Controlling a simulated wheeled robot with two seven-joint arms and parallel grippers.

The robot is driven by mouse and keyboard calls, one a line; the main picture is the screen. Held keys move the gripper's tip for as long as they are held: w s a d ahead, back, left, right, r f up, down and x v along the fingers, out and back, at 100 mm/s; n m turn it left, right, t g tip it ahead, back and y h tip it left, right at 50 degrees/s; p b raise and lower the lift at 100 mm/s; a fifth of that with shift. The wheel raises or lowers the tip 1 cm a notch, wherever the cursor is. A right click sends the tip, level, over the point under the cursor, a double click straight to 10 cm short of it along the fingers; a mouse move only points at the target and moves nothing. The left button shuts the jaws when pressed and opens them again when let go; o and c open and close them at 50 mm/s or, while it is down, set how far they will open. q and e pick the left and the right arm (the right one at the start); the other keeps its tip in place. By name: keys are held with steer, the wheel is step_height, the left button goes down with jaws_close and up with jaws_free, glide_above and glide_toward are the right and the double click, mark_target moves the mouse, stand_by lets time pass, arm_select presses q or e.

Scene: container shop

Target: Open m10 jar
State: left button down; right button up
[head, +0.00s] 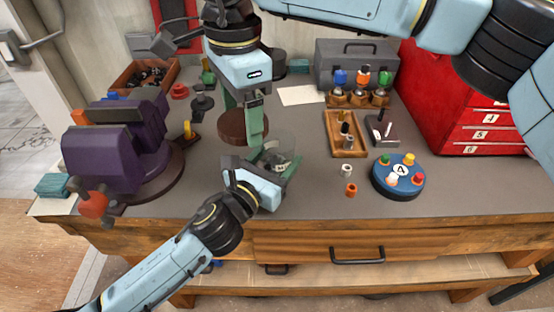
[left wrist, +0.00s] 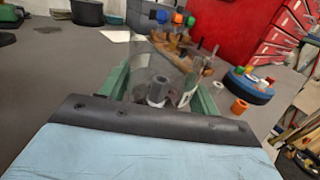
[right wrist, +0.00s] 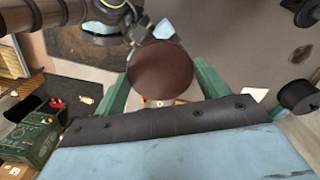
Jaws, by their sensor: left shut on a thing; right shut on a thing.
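The m10 jar (head: 277,156) is a clear glass jar with grey metal hardware inside. My left gripper (head: 275,165) is shut on it just above the bench. In the left wrist view the jar (left wrist: 150,68) stands between the green fingers, with a grey hex piece (left wrist: 157,90) and a whitish patch inside or on it. No lid shows on its top there. My right gripper (head: 243,122) is shut on a brown round lid (head: 232,126), up and left of the jar in the head view and apart from it. The lid (right wrist: 160,70) fills the space between the fingers in the right wrist view.
A purple vise (head: 115,150) stands at left. A wooden tray (head: 334,146), a blue round holder (head: 398,192) marked 4, and two loose nuts, one white (head: 347,170) and one orange (head: 351,189), lie right. A red cabinet (head: 440,95) stands at back right. The front bench strip is clear.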

arm_select(q)
steer(key=shift+f, duration=0.15)
steer(key=shift+c, duration=1.8)
jaws_free()
